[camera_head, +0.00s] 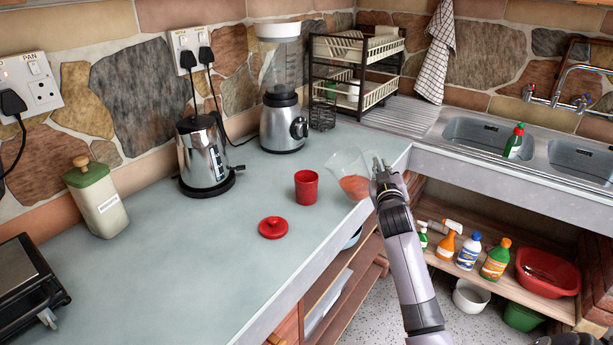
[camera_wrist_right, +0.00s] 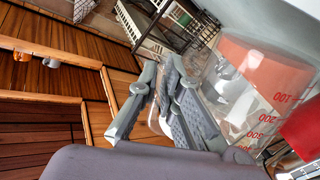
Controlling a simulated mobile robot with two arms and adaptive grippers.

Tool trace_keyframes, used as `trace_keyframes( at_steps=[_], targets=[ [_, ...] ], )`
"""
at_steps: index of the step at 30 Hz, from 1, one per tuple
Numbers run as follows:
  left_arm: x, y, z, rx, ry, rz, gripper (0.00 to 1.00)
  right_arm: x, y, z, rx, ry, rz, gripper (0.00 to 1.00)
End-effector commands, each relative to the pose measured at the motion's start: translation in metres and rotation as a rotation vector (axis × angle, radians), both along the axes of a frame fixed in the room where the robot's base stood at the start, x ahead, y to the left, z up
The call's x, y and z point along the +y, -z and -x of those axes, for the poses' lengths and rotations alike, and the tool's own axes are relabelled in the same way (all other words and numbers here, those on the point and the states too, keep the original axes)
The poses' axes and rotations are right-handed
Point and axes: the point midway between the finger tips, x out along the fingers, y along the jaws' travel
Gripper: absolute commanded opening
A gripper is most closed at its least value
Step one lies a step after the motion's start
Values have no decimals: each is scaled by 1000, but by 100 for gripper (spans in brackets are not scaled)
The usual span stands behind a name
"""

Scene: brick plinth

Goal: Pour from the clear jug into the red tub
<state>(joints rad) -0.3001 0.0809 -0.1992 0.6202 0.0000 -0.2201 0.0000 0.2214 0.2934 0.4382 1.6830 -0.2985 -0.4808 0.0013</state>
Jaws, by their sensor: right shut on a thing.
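The clear jug (camera_head: 345,163) holds red-orange liquid in its lower part and leans left, its mouth toward the red tub (camera_head: 306,187). The tub stands upright and open on the worktop, a little left of the jug; its inside is too small to read. My right gripper (camera_head: 381,172) is shut on the jug at its right side. In the right wrist view, the fingers (camera_wrist_right: 165,100) are beside the clear jug wall with red markings (camera_wrist_right: 240,108), and the red tub (camera_wrist_right: 303,128) is at the right edge. No stream of liquid is visible.
A red lid (camera_head: 272,228) lies in front of the tub. A blender (camera_head: 283,125), steel kettle (camera_head: 203,155), green-topped canister (camera_head: 98,200) and dish rack (camera_head: 355,75) stand behind and left. The worktop's front edge is close by the jug. The sink (camera_head: 480,132) is right.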

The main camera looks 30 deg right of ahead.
Motion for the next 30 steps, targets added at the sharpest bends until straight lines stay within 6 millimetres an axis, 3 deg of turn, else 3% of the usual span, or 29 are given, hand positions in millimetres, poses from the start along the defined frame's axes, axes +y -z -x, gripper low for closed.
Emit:
trace_keyframes(
  at_steps=[18, 30],
  targets=[
    [-1, -30, 0, 1, 2, 1, 40, 24, -52, -18, 178, 1, 251, 0],
    [-1, -39, 0, 0, 1, 2, 40, 29, -63, -21, 235, 1, 328, 0]
  ],
)
